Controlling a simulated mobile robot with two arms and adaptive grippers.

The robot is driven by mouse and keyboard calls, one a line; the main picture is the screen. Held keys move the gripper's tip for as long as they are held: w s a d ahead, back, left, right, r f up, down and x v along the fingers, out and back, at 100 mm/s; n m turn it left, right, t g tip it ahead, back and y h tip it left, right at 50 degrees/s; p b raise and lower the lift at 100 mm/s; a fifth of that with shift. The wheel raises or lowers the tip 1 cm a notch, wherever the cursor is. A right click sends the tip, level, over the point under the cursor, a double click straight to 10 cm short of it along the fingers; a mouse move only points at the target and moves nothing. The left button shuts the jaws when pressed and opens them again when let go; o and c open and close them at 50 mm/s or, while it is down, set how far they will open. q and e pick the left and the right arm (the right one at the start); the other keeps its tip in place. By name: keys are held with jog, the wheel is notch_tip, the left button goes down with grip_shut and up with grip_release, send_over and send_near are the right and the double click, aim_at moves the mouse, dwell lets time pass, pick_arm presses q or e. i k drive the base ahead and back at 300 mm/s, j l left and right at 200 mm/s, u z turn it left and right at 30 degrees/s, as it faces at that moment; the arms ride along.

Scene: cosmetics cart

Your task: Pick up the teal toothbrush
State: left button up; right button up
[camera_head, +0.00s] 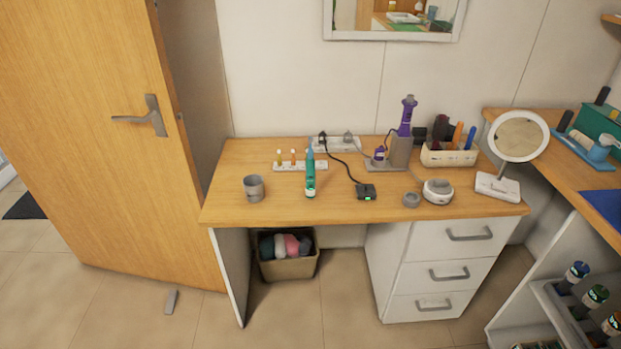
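A teal toothbrush (310,174) stands upright on the wooden desk, left of its middle, with a lighter blue upper part. It is in front of a small white rack (286,165) that holds little orange-tipped pieces. A grey cup (254,188) stands to its left, apart from it. Neither of my grippers shows in the head view.
The desk (330,210) also bears a black charger box (366,191) with a cable, a power strip (336,145), a purple device (406,116), a filled organizer (449,154) and a round mirror (518,136). The desk's front left is clear. An open door (90,130) stands at left.

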aim_at(310, 172)
jog(key=i+l, duration=0.1)
jog(key=i, duration=1)
jog(key=l, duration=0.05)
